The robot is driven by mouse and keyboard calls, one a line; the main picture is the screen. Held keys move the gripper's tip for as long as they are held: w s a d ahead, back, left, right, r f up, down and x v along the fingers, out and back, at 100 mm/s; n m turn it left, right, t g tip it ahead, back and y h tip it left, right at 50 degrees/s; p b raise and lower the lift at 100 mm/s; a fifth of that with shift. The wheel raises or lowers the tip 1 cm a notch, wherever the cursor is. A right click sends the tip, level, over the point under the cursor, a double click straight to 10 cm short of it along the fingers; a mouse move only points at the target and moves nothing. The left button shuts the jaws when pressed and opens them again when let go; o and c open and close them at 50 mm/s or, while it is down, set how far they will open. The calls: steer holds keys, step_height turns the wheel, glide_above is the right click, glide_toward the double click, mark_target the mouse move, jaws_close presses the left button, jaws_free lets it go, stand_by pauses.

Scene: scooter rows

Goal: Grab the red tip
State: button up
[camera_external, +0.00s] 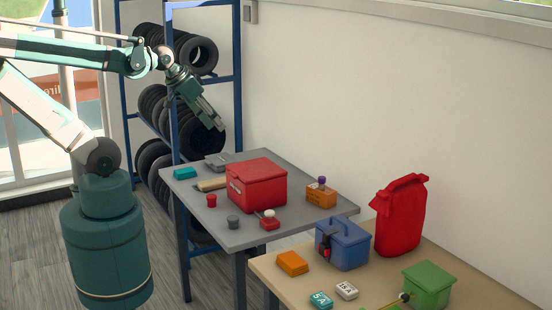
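A small red piece (211,200), shaped like a short cup or cap, stands on the front left of the grey table (190,192). It may be the red tip; it is too small to be sure. A small red block with a white knob (269,220) sits near the table's front edge. My gripper (219,126) is in the air above the table's back left part, angled down and to the right. It is well above the red piece and touches nothing visible. Its fingers look close together, but I cannot tell whether a gap lies between them.
A large red box (257,186) stands mid-table, with a small dark grey cup (233,222) in front and an orange block (321,196) to its right. A tyre rack (239,90) stands behind. A nearer table holds a red canister (400,220) and blue box (345,247).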

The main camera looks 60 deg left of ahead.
steer(key=shift+o, duration=0.7)
steer(key=n+g+h+b, duration=0.1)
steer(key=n+g+b, duration=0.65)
steer(key=n, duration=0.95)
glide_above(211, 196)
steer(key=shift+t, duration=0.25)
steer(key=f, duration=1.4)
steer(key=f+b, duration=0.1)
steer(key=f, duration=1.3)
steer(key=shift+w+f, duration=0.2)
steer(key=shift+f, duration=0.15)
steer(key=shift+s+a+f+n, duration=0.1)
steer(key=shift+a+f+n, duration=0.2)
steer(key=shift+f+n, duration=0.25)
steer(key=shift+f, duration=0.1)
steer(key=shift+d+f+b, duration=0.15)
steer(key=shift+f+b, duration=0.2)
steer(key=shift+f, duration=0.9)
steer(key=shift+f, duration=0.1)
steer(key=shift+d+f+b, duration=0.2)
steer(key=shift+f+b, duration=0.55)
steer(key=shift+f, duration=1.75)
